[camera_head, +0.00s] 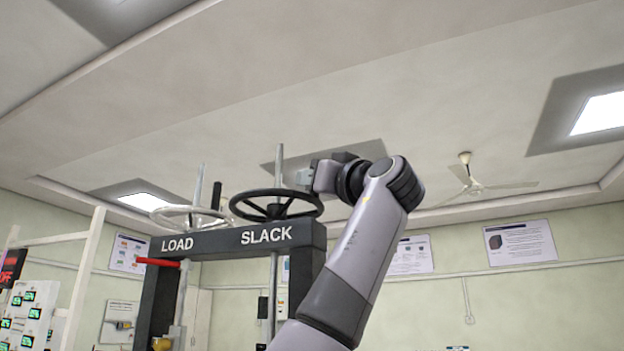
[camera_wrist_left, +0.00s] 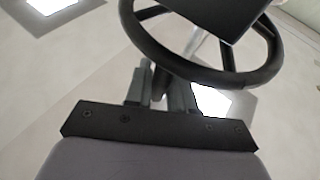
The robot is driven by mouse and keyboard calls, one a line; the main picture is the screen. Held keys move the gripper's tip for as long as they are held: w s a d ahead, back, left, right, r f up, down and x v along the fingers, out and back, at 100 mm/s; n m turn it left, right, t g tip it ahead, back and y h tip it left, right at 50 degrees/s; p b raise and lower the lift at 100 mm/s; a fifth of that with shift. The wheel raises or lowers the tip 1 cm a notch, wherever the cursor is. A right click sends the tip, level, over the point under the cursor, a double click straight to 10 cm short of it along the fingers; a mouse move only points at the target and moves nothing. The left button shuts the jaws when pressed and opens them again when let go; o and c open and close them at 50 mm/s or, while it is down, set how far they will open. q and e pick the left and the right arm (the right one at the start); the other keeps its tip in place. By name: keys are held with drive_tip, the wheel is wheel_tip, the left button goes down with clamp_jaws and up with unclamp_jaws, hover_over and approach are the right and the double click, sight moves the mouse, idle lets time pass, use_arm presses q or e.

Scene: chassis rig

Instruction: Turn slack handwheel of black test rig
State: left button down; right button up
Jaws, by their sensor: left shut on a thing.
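The black slack handwheel (camera_head: 276,205) sits on top of the rig's dark crossbeam, above the word SLACK, with a grey threaded rod rising through its hub. In the left wrist view its rim and spokes (camera_wrist_left: 208,74) fill the top. My left gripper (camera_head: 303,178) is at the wheel's right side, just above the rim. In the left wrist view its two fingers (camera_wrist_left: 160,88) are closed around a dark part at the wheel's rim; its exact shape is partly hidden. The black test rig (camera_head: 305,238) stands upright below. My right gripper is not in view.
A pale load handwheel (camera_head: 188,214) with a black upright handle (camera_head: 216,195) stands close left of the slack wheel. A red bar (camera_head: 158,262) juts from the left post. A white frame and display panel are at far left. A ceiling fan (camera_head: 468,184) hangs at right.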

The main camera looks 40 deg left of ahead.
use_arm(q)
drive_tip(key=shift+w+n+g, duration=0.2)
drive_tip(key=shift+n+g, duration=0.1)
drive_tip(key=shift+g, duration=0.2)
drive_tip(key=c, duration=1.1)
unclamp_jaws()
drive_tip(key=shift+o, duration=0.2)
drive_tip(key=b+v, duration=0.2)
drive_tip(key=v, duration=0.5)
drive_tip(key=shift+f, duration=0.1)
